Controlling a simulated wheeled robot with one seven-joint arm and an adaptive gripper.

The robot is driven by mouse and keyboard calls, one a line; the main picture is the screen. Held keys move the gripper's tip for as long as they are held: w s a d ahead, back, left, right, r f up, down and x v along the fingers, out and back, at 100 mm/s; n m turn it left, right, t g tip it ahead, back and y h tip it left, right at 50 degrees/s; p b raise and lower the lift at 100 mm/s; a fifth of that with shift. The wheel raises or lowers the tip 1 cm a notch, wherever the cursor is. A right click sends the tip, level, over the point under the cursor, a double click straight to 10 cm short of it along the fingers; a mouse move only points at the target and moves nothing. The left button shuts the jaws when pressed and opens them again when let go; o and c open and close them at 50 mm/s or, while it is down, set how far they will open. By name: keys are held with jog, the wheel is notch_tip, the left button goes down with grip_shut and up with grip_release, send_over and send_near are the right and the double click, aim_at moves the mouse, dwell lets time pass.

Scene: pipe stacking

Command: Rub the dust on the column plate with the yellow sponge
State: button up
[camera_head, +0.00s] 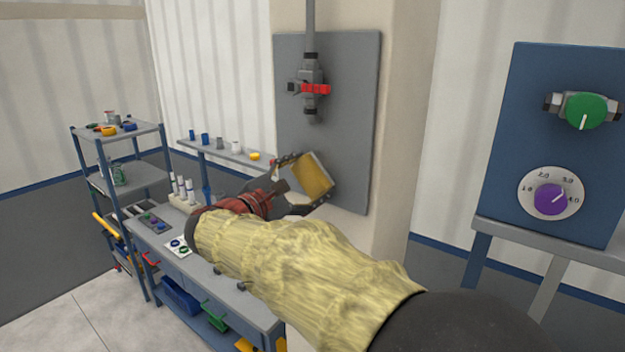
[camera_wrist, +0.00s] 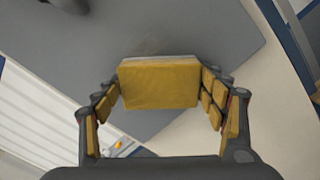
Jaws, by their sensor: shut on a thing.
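The yellow sponge (camera_head: 312,176) is held between the fingers of my gripper (camera_head: 293,180). In the wrist view the sponge (camera_wrist: 160,84) sits squarely between the padded fingertips of my gripper (camera_wrist: 160,88), with a thin grey layer along its far edge. The grey column plate (camera_head: 345,120) is fixed upright on the beige column, and the sponge is in front of its lower left part. In the wrist view the plate (camera_wrist: 200,30) lies just behind the sponge; I cannot tell whether they touch. A faint brownish smudge, perhaps dust, shows beside the sponge's far edge.
A red-handled valve (camera_head: 312,88) on a pipe projects from the plate's upper part. A workbench (camera_head: 220,262) with tubes and small parts stands below left. A blue panel (camera_head: 530,130) with a green knob and purple dial stands at right. A shelf rack (camera_head: 120,180) is far left.

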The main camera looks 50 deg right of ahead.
aim_at(345, 171)
jog(key=shift+w+a+p, duration=0.15)
jog(key=shift+w+p, duration=0.1)
jog(key=shift+w, duration=1.5)
jog(key=shift+w+a+p, duration=0.15)
jog(key=shift+w+p, duration=0.05)
jog(key=shift+w, duration=1.55)
jog(key=shift+s+d+r+b, duration=0.2)
jog(key=shift+s+r+b, duration=0.4)
jog(key=shift+s, duration=1.85)
jog(key=shift+s+d+r+b, duration=0.2)
jog(key=shift+s+b, duration=0.65)
jog(key=shift+s, duration=1.6)
jog(key=shift+s+d+r+b, duration=0.3)
jog(key=shift+s+b, duration=0.45)
jog(key=shift+s, duration=1.7)
jog(key=shift+a, duration=0.1)
jog(key=shift+w, duration=0.15)
jog(key=w+a+p, duration=0.1)
jog(key=w+p, duration=0.1)
jog(key=w, duration=1.2)
jog(key=shift+w, duration=0.2)
jog(key=shift+a, duration=0.15)
jog(key=shift+s+a, duration=0.15)
jog(key=shift+a, duration=1.25)
jog(key=shift+s+a, duration=0.1)
jog(key=shift+a, duration=1.3)
